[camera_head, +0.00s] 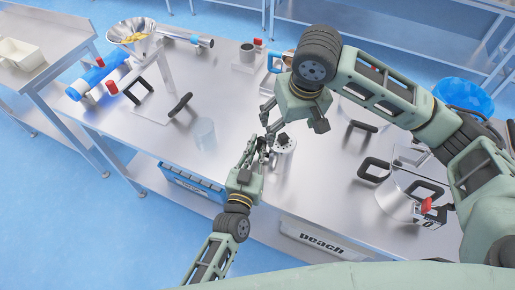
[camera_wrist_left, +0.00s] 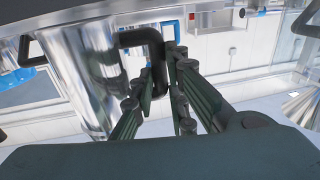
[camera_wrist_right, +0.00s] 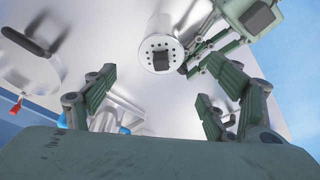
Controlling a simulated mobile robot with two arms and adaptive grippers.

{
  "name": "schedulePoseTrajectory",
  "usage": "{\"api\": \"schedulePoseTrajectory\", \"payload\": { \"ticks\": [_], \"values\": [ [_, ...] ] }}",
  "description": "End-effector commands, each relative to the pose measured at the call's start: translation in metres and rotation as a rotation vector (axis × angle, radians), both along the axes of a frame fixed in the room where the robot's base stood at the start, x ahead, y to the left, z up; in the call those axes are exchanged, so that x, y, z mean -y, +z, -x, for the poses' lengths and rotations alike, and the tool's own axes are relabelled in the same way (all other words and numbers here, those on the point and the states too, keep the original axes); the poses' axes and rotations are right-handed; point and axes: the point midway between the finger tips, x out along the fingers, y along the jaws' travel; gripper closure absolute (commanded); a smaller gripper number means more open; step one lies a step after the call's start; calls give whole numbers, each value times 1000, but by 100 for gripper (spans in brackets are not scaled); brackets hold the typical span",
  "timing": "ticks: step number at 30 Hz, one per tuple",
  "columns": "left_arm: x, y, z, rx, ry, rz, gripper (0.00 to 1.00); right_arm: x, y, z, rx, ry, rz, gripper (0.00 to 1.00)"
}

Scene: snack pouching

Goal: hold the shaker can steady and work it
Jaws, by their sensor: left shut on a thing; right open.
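The shaker can (camera_head: 285,146) is a shiny metal cylinder with a holed top and a dark knob, near the table's front middle. My left gripper (camera_head: 263,147) is at its left side. In the left wrist view its fingers (camera_wrist_left: 160,85) are closed on the black handle (camera_wrist_left: 133,38) of the can (camera_wrist_left: 85,75). The right wrist view shows the can's holed lid (camera_wrist_right: 160,53) with the dark knob in the middle, and it appears apart from my right fingers. My right gripper (camera_head: 291,120) hangs open and empty just above the can, its fingers spread in the right wrist view (camera_wrist_right: 165,85).
A clear glass (camera_head: 205,134) is left of the can. A blue bowl (camera_head: 464,96) is at far right.

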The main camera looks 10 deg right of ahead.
Motion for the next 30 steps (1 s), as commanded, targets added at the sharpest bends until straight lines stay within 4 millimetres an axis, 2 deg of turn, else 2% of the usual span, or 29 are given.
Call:
{"api": "schedulePoseTrajectory", "payload": {
  "ticks": [3, 7, 17, 18, 24, 30],
  "values": [
    [0, -1, 0, -2, -1, -2, 100, 0, 20, 4, 3, 2, -1, 22],
    [0, -1, 0, -2, -1, -2, 100, 1, 32, 7, 1, 1, -1, 22],
    [0, -1, 0, -2, -1, -1, 100, 1, 37, 9, -1, 1, 0, 22],
    [0, -1, 0, -2, -1, -1, 84, 1, 37, 9, -1, 1, 0, 22],
    [0, -1, 0, -1, 0, 0, 66, 1, 37, 9, -1, 1, 0, 22],
    [0, 0, 0, -1, 0, 0, 64, 1, 36, 9, -1, 1, 0, 22]
  ]
}}
